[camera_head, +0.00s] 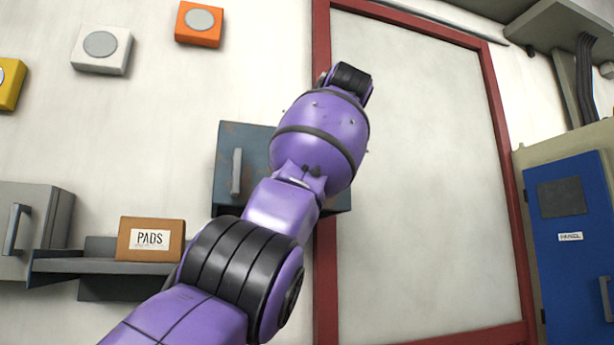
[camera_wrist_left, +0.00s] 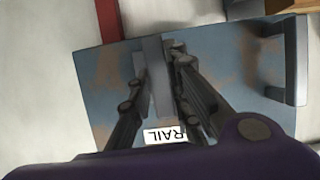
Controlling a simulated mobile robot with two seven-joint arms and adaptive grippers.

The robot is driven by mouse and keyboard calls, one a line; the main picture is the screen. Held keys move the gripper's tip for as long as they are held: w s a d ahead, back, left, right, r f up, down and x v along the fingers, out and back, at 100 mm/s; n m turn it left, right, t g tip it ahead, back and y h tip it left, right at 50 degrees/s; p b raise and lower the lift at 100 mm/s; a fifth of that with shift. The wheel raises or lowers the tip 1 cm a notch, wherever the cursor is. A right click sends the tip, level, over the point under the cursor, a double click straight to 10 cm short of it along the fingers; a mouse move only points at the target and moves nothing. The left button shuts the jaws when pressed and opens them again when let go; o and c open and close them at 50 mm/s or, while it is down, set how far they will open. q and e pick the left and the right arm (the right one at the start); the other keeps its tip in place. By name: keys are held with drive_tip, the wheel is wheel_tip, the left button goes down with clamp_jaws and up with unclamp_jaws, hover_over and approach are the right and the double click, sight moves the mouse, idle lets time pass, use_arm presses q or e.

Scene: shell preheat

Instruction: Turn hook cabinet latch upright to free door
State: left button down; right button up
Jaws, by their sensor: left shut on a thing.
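The blue-grey, rust-marked cabinet (camera_head: 230,150) hangs on the wall in the head view, partly covered by my left arm. The left wrist view shows its front (camera_wrist_left: 230,65), with a white label reading RAIL (camera_wrist_left: 165,136). A flat grey latch bar (camera_wrist_left: 153,85) stands out from this front, nearly parallel to the door handle (camera_wrist_left: 293,60). My left gripper (camera_wrist_left: 159,62) has its fingers on both sides of the bar and is shut on it. In the head view the latch and left gripper are hidden behind my arm. My right gripper is not in view.
A red-framed panel (camera_head: 420,170) stands right of the cabinet. A shelf (camera_head: 100,264) with a PADS box (camera_head: 150,239) and a grey cabinet (camera_head: 35,225) are at lower left. A blue cabinet (camera_head: 575,245) is at far right. Wall boxes (camera_head: 199,35) sit above left.

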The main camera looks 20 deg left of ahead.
use_arm(q)
drive_tip(key=shift+m, duration=0.3)
idle(0.4)
drive_tip(key=c, duration=1.6)
unclamp_jaws()
drive_tip(key=shift+c, duration=0.2)
drive_tip(key=v, duration=1.2)
drive_tip(key=shift+d, duration=0.2)
drive_tip(key=shift+f, duration=0.15)
